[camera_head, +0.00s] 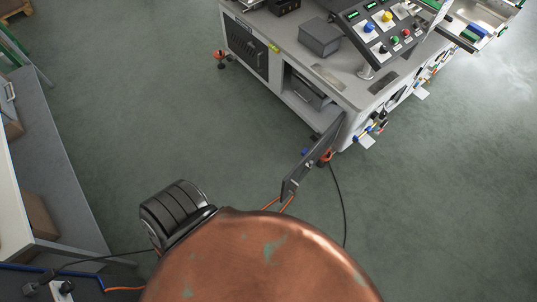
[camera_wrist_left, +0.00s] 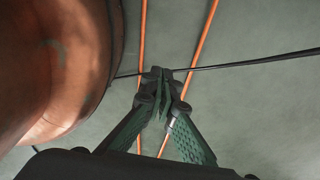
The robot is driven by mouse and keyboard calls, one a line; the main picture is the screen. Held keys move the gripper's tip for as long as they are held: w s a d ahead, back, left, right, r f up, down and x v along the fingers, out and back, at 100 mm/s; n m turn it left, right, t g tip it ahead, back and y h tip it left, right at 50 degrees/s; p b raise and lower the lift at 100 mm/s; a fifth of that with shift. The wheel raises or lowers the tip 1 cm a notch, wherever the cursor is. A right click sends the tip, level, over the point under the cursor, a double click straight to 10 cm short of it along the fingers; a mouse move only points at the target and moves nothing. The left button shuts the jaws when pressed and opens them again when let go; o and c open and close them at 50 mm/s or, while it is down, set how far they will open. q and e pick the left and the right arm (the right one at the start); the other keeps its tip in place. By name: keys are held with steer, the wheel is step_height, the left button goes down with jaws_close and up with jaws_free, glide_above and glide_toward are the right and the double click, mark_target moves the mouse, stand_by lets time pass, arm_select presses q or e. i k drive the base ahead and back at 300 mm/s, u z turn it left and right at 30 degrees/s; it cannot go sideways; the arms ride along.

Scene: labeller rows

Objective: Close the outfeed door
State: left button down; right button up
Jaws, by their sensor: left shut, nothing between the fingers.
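The open door (camera_head: 314,158) is a grey panel on the labelling machine (camera_head: 345,88). In the head view it stands swung outward from the machine's near corner, edge towards me. Beside it, the compartment opening (camera_head: 308,92) shows a dark interior with a grey box-like part. My left gripper (camera_wrist_left: 160,78) shows in the left wrist view, its green fingers together and empty, above the floor and apart from the door. The door does not show in that view. I cannot make out the left gripper in the head view. My right gripper is in neither view.
A vented panel (camera_head: 248,48) left of the opening sits flush. A control panel (camera_head: 388,28) is on top. Orange cables (camera_wrist_left: 201,40) and a black cable (camera_wrist_left: 255,62) run along the floor. A grey bench (camera_head: 45,170) stands at left.

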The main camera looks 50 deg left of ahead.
mark_target(300, 171)
steer(key=u, duration=2.85)
steer(key=k, duration=1.15)
steer(key=z, duration=2.25)
